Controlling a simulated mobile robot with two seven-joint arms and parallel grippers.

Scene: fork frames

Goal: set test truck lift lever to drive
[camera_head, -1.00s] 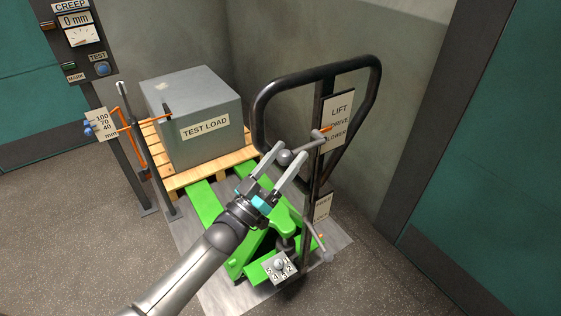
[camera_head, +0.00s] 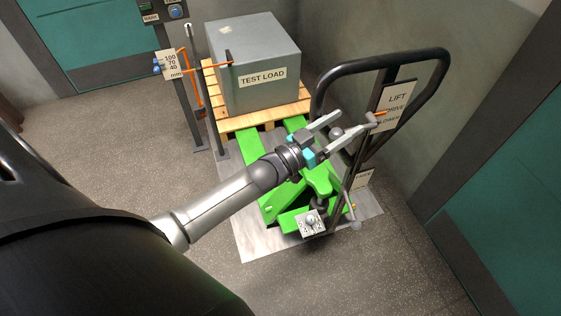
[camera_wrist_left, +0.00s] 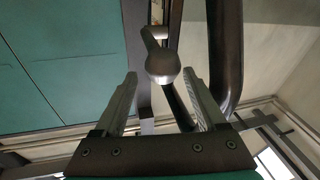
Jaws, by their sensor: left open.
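The green pallet truck (camera_head: 283,193) has a black loop handle (camera_head: 440,70) with a sign plate (camera_head: 396,97) reading LIFT, DRIVE, LOWER. A grey lever (camera_head: 371,121) with an orange pointer (camera_head: 379,114) is mounted at this plate. The pointer lies beside the word DRIVE; its exact setting is hard to tell. The lever's round knob (camera_head: 336,133) shows between the fingers of my left gripper (camera_head: 346,124), which is open. In the left wrist view the knob (camera_wrist_left: 163,66) appears centred between the open fingers (camera_wrist_left: 165,95), with no visible contact. My right gripper is not in view.
A grey test load (camera_head: 262,65) sits on a wooden pallet (camera_head: 240,122) over the truck's forks. A gauge post with an orange arm (camera_head: 187,85) stands left of it. A dark column (camera_head: 478,115) and wall lie to the right. The floor in front is clear.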

